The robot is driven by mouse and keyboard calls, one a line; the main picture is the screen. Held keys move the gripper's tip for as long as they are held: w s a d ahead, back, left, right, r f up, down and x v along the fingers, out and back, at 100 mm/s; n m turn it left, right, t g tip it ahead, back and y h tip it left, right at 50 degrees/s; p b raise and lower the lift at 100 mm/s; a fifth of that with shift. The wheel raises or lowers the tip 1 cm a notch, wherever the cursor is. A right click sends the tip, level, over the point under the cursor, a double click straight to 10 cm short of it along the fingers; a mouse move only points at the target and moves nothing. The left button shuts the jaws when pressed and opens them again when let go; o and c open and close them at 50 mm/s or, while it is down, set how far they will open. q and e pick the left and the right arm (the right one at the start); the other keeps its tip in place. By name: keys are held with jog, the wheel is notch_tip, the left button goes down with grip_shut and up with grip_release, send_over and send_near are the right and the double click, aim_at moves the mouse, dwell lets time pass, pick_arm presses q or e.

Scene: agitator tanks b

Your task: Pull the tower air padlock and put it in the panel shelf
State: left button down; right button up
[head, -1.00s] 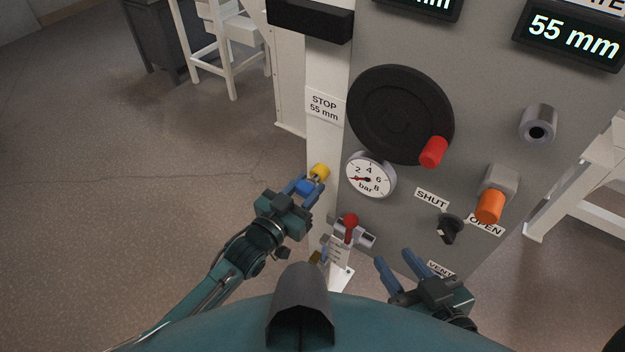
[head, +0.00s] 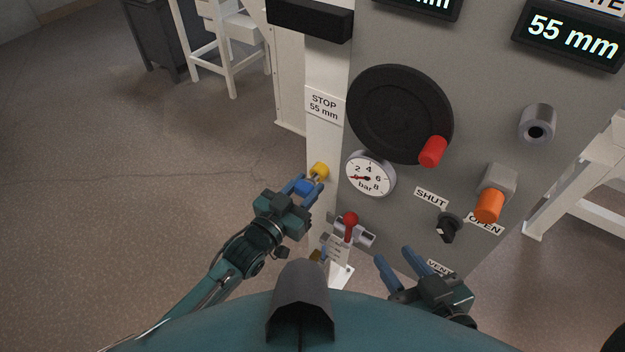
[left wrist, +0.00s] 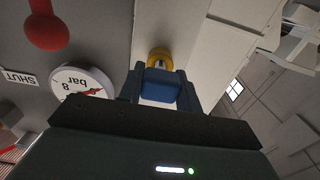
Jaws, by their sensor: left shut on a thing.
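A bright blue padlock body (head: 304,187) sits between the fingers of my left gripper (head: 309,188), which is shut on it at the left edge of the panel. In the left wrist view the blue body (left wrist: 158,88) lies between both fingers, against a yellow round part (left wrist: 160,58). That yellow part (head: 319,170) shows just beyond the fingertips in the head view. I cannot tell whether the padlock is still joined to it. My right gripper (head: 402,261) is open and empty low in front of the panel. I cannot surely make out the panel shelf.
A gauge (head: 370,174) and black handwheel (head: 399,114) with a red knob are close right of the left gripper. A red-knobbed lever (head: 350,226) stands below it. A black box (head: 310,19) juts out at the upper left.

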aim_at(300, 193)
pick_arm(q)
jog(key=shift+p+v, duration=0.8)
jog(key=shift+v, duration=0.3)
jog(key=shift+s+a+r+p, duration=0.15)
jog(key=shift+s+a+p, duration=0.2)
jog(key=shift+s, duration=0.2)
jog(key=shift+s+a, duration=0.15)
